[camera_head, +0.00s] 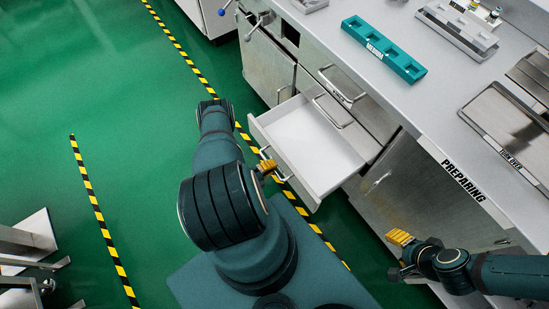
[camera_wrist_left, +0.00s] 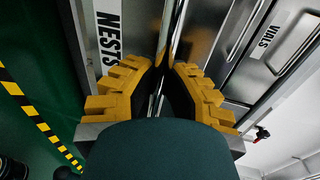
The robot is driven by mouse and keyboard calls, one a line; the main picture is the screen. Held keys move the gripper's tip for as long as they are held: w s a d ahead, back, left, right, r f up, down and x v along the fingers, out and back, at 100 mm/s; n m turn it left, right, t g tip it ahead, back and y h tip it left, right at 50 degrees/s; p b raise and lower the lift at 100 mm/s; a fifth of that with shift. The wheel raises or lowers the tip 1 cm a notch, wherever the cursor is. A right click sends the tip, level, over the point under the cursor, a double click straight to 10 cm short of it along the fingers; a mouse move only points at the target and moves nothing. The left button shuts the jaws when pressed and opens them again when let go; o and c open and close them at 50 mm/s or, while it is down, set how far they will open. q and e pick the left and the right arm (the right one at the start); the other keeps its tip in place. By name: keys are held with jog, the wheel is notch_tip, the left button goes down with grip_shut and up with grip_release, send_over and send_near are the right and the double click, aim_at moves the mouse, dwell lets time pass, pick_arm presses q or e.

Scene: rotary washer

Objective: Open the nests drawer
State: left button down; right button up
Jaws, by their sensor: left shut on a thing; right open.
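The nests drawer (camera_head: 316,143) stands pulled out from the cabinet below the counter in the head view, its white inside empty. Its label (camera_wrist_left: 108,38) reads NESTS in the left wrist view. My left gripper (camera_head: 267,168) is at the drawer's outer front. In the left wrist view my left gripper (camera_wrist_left: 162,90) is shut on the drawer's metal bar handle (camera_wrist_left: 170,35), with a yellow finger on each side. My right gripper (camera_head: 397,247) is open and empty, low in front of the cabinet and apart from the drawer.
Above is a shut drawer with a bar handle (camera_head: 342,86); a VIALS label (camera_wrist_left: 272,35) shows in the wrist view. A teal rack (camera_head: 384,49) and metal trays (camera_head: 510,122) lie on the counter (camera_head: 425,97).

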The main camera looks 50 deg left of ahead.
pick_arm(q)
jog(key=c, duration=1)
grip_release()
jog(key=shift+s, duration=0.1)
jog(key=d+v, duration=0.1)
jog(key=v, duration=1)
jog(key=shift+s+a, duration=0.45)
jog(key=shift+r, duration=0.15)
